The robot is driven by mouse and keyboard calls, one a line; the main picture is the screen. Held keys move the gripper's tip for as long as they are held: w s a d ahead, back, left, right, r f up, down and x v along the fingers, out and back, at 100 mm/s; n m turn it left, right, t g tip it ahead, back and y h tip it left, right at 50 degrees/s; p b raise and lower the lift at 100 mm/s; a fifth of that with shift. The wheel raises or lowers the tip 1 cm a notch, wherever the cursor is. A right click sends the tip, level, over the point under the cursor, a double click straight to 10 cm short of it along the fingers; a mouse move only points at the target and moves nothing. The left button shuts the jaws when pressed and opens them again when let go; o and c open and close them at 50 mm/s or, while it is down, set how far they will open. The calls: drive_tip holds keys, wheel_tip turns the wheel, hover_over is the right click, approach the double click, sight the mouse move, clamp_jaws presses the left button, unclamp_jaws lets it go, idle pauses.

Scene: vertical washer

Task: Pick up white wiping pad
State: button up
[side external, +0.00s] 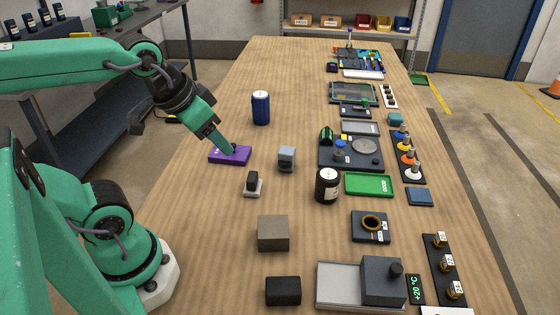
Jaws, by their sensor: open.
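My gripper (231,150) points down at a purple block (216,156) on the left of the table, its tip at or just above the block's top. The jaws are open, but the gap between them is too small to make out. I cannot tell for sure which thing is the white wiping pad. A small pale pad with a black top (253,187) lies in front of the purple block, to its right. A flat white piece (364,74) lies at the far end. The gripper touches neither.
A blue canister (261,108) stands behind the purple block, and a grey block (287,158) to its right. A black jar (327,185), a green tray (369,184) and a brown block (273,234) stand nearer. The wooden table (190,215) is clear at front left.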

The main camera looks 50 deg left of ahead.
drive_tip(key=w, duration=0.1)
drive_tip(key=n+g, duration=0.5)
drive_tip(key=n, duration=0.4)
hover_over(252, 176)
drive_tip(key=f, duration=1.4)
drive_tip(key=shift+d+f, duration=0.2)
drive_tip(key=shift+f, duration=0.05)
drive_tip(key=shift+w+a+f+g, duration=0.1)
drive_tip(key=shift+a+f+g, duration=0.05)
drive_tip(key=shift+f+g, duration=0.2)
drive_tip(key=shift+f, duration=1.3)
drive_tip(key=shift+f, duration=2.6)
